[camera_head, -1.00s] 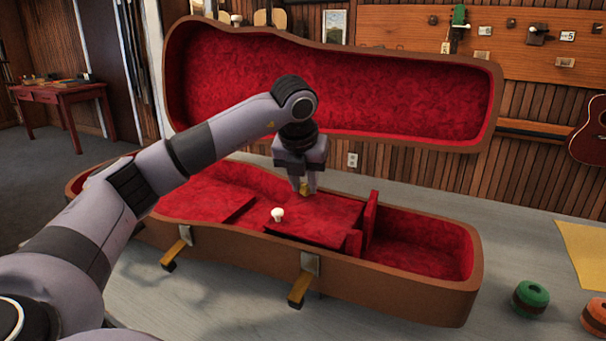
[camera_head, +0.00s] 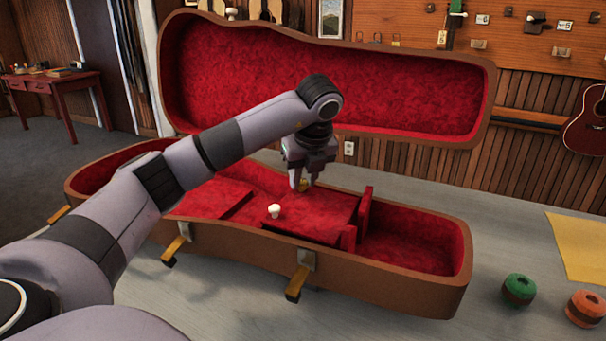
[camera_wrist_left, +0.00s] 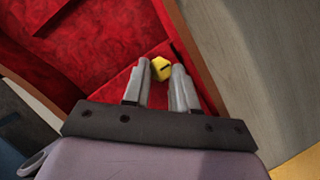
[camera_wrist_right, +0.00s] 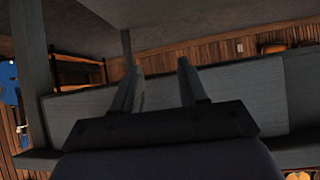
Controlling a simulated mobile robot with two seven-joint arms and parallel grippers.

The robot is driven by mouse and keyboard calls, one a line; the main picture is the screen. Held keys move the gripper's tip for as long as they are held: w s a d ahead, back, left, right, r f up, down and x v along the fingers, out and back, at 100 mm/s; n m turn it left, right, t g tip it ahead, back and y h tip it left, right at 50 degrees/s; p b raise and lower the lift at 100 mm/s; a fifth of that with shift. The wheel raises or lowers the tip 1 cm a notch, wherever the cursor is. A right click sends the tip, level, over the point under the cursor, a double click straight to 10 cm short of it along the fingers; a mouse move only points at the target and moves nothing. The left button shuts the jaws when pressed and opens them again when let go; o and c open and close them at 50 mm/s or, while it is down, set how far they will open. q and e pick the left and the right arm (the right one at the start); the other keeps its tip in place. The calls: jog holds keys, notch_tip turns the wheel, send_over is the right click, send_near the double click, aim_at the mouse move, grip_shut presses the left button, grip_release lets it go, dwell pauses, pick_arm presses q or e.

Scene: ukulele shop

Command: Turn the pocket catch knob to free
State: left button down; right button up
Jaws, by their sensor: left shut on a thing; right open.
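The pocket catch knob is a small yellow knob (camera_head: 303,185) with a dark slot line on top. It sits at the back edge of the red pocket lid (camera_head: 320,212) inside the open case (camera_head: 390,285). My left gripper (camera_head: 304,182) points down at it, with its fingers closed on either side of the knob. In the left wrist view the knob (camera_wrist_left: 162,68) shows between the left fingertips (camera_wrist_left: 162,72). A white round knob (camera_head: 274,211) stands on the lid's front left part. My right gripper (camera_wrist_right: 160,80) is open and empty, seen only in its own wrist view.
The case's raised lid (camera_head: 330,85) stands behind my left arm. Latches (camera_head: 300,275) hang off the case front. A green spool (camera_head: 518,289), an orange spool (camera_head: 584,308) and a yellow sheet (camera_head: 580,245) lie on the worktop to the right.

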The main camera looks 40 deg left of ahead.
aim_at(308, 199)
dwell(0.3)
pick_arm(q)
jog(key=c, duration=0.9)
grip_release()
jog(key=p+v, duration=0.2)
jog(key=v, duration=0.5)
jog(key=shift+r, duration=0.1)
